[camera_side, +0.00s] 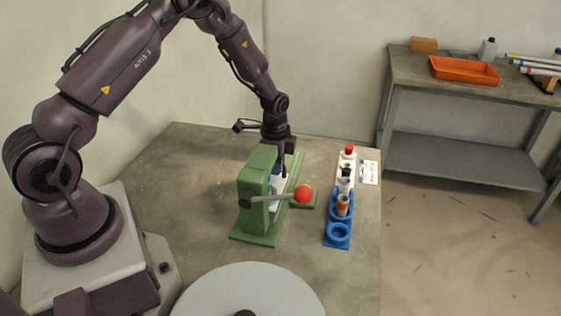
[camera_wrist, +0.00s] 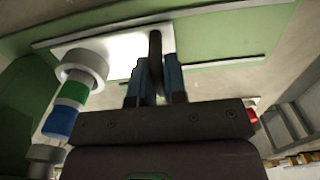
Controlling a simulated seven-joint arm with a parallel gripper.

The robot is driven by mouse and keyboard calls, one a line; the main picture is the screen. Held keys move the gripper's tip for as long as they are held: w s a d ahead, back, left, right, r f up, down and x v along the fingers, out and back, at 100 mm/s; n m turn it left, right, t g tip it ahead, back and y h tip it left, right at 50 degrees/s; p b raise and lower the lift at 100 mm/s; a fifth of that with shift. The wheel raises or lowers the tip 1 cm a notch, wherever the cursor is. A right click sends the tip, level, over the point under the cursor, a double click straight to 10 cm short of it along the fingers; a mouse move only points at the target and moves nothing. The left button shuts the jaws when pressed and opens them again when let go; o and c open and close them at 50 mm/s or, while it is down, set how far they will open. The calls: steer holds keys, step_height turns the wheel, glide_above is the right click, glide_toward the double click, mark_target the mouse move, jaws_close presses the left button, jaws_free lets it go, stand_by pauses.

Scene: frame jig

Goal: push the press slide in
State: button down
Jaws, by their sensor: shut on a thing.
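The green press (camera_side: 257,190) stands on the table, with a lever ending in a red ball (camera_side: 303,194). In the wrist view the press slide (camera_wrist: 101,44) is a white plate on the green base (camera_wrist: 225,36), between thin rails. A dark upright post (camera_wrist: 155,48) rises from the slide's right end. My gripper (camera_wrist: 156,78) has its blue fingers shut around this post. In the side view my gripper (camera_side: 280,168) is low behind the press frame, which partly hides it and the slide. A banded white, green and blue tube-like part (camera_wrist: 73,95) stands at the slide's left end.
A blue rack (camera_side: 338,236) with several capped bottles stands right of the press. A label sheet (camera_side: 370,172) lies beside it. A round grey disc (camera_side: 250,288) is at the front. A bench with an orange tray (camera_side: 465,71) stands at the back right.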

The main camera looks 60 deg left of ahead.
steer(key=c, duration=1.2)
jaws_free()
steer(key=shift+o, duration=0.2)
steer(key=shift+r, duration=3.5)
steer(key=shift+d+r, duration=0.1)
steer(key=shift+r, duration=0.15)
steer(key=s+d+r+n+t, duration=0.1)
steer(key=s+d+r+n, duration=0.2)
steer(key=r, duration=0.6)
steer(key=s+d+r+n+t, duration=0.15)
steer(key=s+d+r, duration=0.25)
steer(key=r, duration=0.5)
steer(key=s+d+r+n+t, duration=0.1)
steer(key=s+d+r+n, duration=0.1)
steer(key=s, duration=0.5)
steer(key=s+d+r+n+t, duration=0.2)
steer(key=s+r, duration=0.2)
steer(key=s, duration=0.4)
steer(key=shift+d, duration=0.4)
